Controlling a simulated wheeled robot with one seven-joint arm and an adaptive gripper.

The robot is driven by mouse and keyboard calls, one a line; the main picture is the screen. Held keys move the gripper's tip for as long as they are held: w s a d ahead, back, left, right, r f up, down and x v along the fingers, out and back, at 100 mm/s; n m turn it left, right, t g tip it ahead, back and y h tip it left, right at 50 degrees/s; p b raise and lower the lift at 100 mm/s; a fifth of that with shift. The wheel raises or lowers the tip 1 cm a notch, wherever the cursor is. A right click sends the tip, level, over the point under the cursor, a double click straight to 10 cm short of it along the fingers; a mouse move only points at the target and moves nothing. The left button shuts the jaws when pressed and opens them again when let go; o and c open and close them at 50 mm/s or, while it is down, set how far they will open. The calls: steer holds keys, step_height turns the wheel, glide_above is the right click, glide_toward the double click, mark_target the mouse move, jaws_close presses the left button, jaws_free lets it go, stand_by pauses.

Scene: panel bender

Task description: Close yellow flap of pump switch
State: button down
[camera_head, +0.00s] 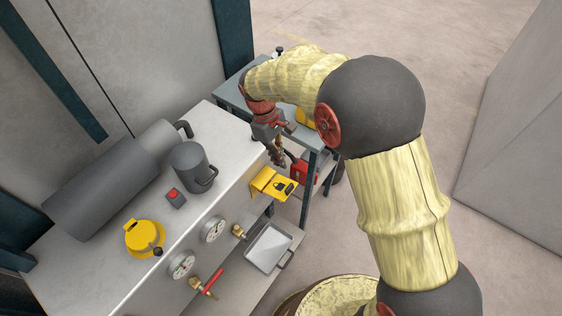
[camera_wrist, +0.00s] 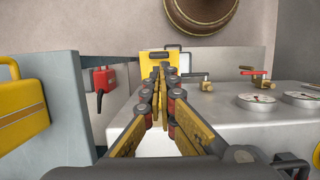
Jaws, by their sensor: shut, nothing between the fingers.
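The yellow flap (camera_head: 283,188) is on the front face of the grey machine cabinet (camera_head: 225,140), near its far end. It bears a dark padlock mark and juts out from the face, looking open. In the wrist view the yellow flap (camera_wrist: 151,62) is straight ahead, partly hidden behind my fingers. My gripper (camera_head: 281,163) is just above and beyond the flap in the head view, fingers pointing down. In the wrist view my gripper (camera_wrist: 160,72) has its fingertips together with nothing between them. I cannot tell whether they touch the flap.
A side table (camera_head: 232,95) stands close beyond the cabinet, with a red box (camera_head: 300,171) at its side. A yellow case (camera_wrist: 22,112) is at left in the wrist view.

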mark_target(289, 188)
steer(key=b+x, duration=0.2)
steer(key=x, duration=0.9)
steer(key=shift+f+b, duration=0.2)
steer(key=shift+b, duration=0.2)
steer(key=shift+s+d+f, duration=0.1)
steer(key=shift+s+f, duration=0.05)
